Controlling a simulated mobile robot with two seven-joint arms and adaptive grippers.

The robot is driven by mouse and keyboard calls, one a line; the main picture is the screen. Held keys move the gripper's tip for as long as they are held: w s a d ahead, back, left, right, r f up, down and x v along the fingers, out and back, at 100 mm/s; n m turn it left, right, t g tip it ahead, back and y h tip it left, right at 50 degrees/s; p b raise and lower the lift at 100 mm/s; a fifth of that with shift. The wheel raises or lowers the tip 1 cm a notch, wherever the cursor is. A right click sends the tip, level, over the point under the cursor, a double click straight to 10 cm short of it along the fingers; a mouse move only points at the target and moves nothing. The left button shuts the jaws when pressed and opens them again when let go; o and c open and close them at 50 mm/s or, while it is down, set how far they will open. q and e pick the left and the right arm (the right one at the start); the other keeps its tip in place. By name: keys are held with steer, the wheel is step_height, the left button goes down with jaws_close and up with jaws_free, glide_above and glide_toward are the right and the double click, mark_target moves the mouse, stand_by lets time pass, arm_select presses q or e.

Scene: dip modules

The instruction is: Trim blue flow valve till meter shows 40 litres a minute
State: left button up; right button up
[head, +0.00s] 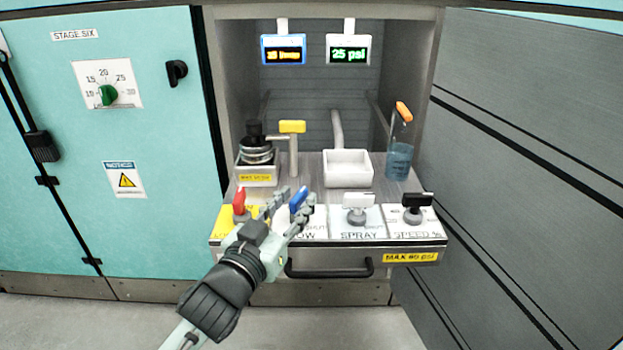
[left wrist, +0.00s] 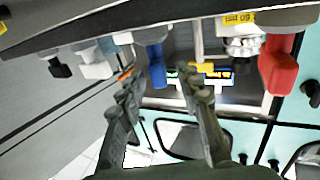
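The blue flow valve handle (head: 299,199) stands on the front panel labelled FLOW; its blue handle also shows in the left wrist view (left wrist: 156,62). My left gripper (head: 294,197) is open, its fingertips apart near the blue handle. In the left wrist view the handle appears between the two fingers (left wrist: 160,88), closer to the left one; I cannot tell whether they touch. The blue-framed meter (head: 284,49) shows small orange text, its digits perhaps 15, hard to read. My right gripper is not in view.
A red handle (head: 239,201) stands left of the blue one, white (head: 359,202) and black (head: 417,201) handles to the right. A white-framed meter (head: 348,49) reads 25 psi. Behind are a white basin (head: 348,169), a yellow-handled tap (head: 292,127) and a blue-liquid beaker (head: 398,161).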

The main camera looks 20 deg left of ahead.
mark_target(305, 188)
arm_select(q)
steer(key=w, duration=0.6)
steer(key=shift+d, duration=0.4)
steer(key=shift+c, duration=0.2)
jaws_close()
